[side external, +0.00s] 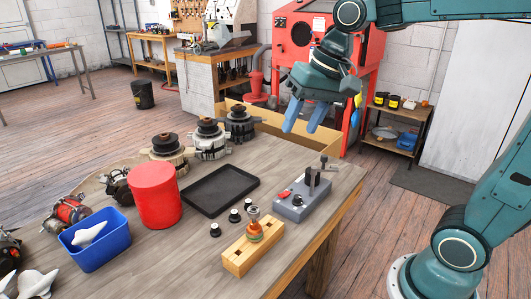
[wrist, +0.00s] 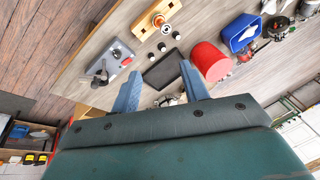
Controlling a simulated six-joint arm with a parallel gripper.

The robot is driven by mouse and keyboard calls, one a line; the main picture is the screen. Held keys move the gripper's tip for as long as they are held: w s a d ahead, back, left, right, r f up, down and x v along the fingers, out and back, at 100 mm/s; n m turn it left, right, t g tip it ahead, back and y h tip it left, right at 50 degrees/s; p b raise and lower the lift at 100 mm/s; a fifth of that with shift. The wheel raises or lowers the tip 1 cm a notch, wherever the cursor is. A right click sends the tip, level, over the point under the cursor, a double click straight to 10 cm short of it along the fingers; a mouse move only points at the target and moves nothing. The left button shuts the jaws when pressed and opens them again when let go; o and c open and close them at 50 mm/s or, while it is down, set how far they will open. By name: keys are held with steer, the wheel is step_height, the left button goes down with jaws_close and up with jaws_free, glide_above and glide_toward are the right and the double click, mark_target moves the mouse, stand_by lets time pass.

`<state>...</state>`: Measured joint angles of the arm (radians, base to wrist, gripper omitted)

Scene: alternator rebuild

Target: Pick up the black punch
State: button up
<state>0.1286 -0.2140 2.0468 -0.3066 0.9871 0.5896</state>
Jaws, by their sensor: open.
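A grey block (side external: 303,205) sits near the right edge of the wooden bench and carries several small tools. A dark upright piece (side external: 311,182) stands in it, which may be the black punch; I cannot tell for certain. A grey piece with a crossbar top stands beside it, and a red piece (side external: 284,195) lies at the left. The grey block also shows at the upper left of the wrist view (wrist: 117,62). My gripper (side external: 304,120) is open and empty, well above the bench and behind the block. Its blue fingers (wrist: 160,72) point toward the bench.
A black tray (side external: 221,188) lies left of the block. A wooden stand (side external: 240,258) with an orange-and-metal part, several black knobs (side external: 234,215), a red cylinder (side external: 155,195) and a blue bin (side external: 98,245) are nearby. Alternator parts (side external: 210,140) line the bench's back.

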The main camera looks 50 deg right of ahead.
steer(key=w+d+f+m+g+y, duration=0.1)
steer(key=w+d+f+m, duration=0.15)
steer(key=w, duration=0.65)
steer(key=m+g+y, duration=0.1)
steer(key=m+g, duration=0.2)
steer(key=m, duration=0.3)
glide_above(248, 200)
steer(key=s+d, duration=0.1)
steer(key=d, duration=0.1)
step_height(248, 200, down, 11)
steer(key=w+d+f+m+y, duration=0.1)
steer(key=d+f, duration=0.3)
steer(key=f, duration=0.5)
steer(key=shift+w+m+g, duration=0.3)
steer(key=shift+w+m, duration=0.2)
steer(key=shift+m, duration=0.25)
steer(key=shift+a+f, duration=0.1)
steer(key=shift+x, duration=4.3)
steer(key=shift+a, duration=0.1)
